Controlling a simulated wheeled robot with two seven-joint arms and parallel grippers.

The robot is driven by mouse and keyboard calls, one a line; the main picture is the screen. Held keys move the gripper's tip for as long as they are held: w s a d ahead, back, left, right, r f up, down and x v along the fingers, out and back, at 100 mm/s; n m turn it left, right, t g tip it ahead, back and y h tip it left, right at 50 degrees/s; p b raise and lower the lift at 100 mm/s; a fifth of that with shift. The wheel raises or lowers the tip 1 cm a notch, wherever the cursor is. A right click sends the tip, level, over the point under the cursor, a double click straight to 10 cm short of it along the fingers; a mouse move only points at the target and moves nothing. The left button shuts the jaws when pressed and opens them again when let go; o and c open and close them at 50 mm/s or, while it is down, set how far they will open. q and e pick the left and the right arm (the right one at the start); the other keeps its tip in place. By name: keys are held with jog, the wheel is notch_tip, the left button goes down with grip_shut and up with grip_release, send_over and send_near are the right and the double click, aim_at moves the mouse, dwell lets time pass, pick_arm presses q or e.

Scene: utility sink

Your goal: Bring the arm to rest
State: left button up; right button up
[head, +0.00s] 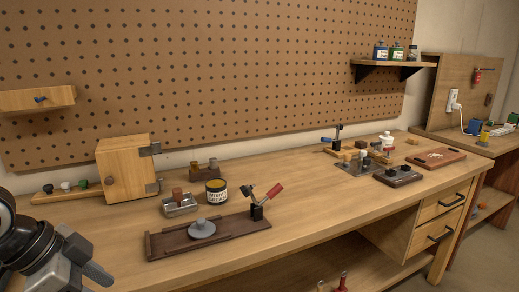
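My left gripper (86,262) is at the bottom left corner, in front of the workbench's near edge. It is seen partly from behind, and I cannot tell how far its fingers are apart. No object shows in it. My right arm and gripper are not in view.
The wooden workbench (300,195) runs from left to back right. Near my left gripper are a brown tray (170,243) with a grey round knob (202,228), a metal holder (180,207), a dark can (216,192) and a wooden box (122,170). The mid-bench is clear.

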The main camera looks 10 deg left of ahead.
pick_arm(q)
notch_tip(320, 180, down, 16)
jog(key=d+n+t, duration=0.2)
jog(key=n+t, duration=0.2)
jog(key=s+d+f+n+t, duration=0.1)
jog(key=s+d+f+n, duration=0.1)
jog(key=d, duration=0.4)
jog(key=s+d+f+n+t+y, duration=0.1)
jog(key=s+d+f+n+t, duration=0.1)
jog(key=s+d+f, duration=0.3)
notch_tip(320, 180, down, 2)
jog(key=shift+d+f, duration=0.15)
jog(key=shift+d, duration=0.55)
